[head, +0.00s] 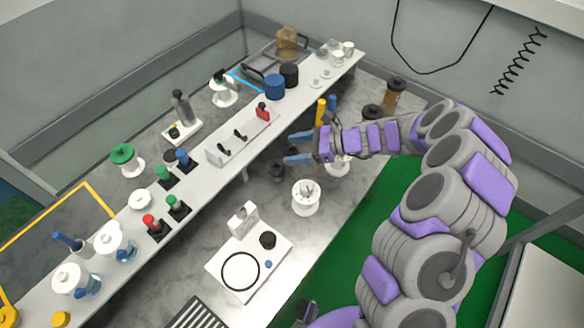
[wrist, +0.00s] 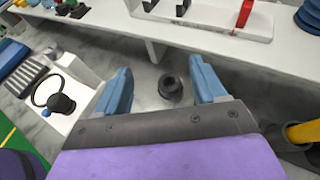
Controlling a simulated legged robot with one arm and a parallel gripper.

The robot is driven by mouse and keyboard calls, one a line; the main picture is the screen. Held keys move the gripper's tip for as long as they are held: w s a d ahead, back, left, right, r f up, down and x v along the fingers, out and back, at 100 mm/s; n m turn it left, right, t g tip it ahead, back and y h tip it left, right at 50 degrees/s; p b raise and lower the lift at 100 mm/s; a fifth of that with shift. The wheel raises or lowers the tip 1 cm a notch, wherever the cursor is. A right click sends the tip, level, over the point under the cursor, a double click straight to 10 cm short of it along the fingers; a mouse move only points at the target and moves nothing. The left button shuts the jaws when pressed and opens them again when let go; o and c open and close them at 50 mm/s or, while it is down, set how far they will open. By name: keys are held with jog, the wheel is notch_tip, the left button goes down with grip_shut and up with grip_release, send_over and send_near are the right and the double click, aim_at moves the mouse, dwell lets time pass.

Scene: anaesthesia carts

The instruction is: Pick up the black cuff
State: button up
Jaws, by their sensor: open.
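A small round black piece with a flared top, which looks like the black cuff (wrist: 171,88), stands on the grey worktop. In the wrist view it shows between my two blue fingertips, beyond and below them. In the head view the cuff (head: 277,172) is dark and small, under the shelf's front edge and just below my fingers. My gripper (head: 291,148) is open and empty above the worktop. In the wrist view my gripper (wrist: 160,73) has both fingers spread wide, apart from the cuff.
A long white raised shelf (head: 190,162) with coloured knobs and a slotted holder runs behind the cuff. A white panel (head: 225,262) with a black ring stands at the front left.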

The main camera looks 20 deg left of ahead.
jog(key=b, duration=0.2)
send_near(275, 168)
jog(key=shift+s+a+r, duration=0.2)
jog(key=shift+s+a, duration=0.2)
jog(key=shift+a, duration=0.05)
jog(key=shift+s+a+r, duration=0.2)
jog(key=shift+s+a, duration=0.25)
jog(key=shift+a+f, duration=0.2)
jog(key=shift+f, duration=0.05)
jog(key=shift+b+x, duration=0.9)
jog(key=shift+x, duration=2.6)
jog(key=shift+r, duration=0.15)
jog(key=c, duration=0.9)
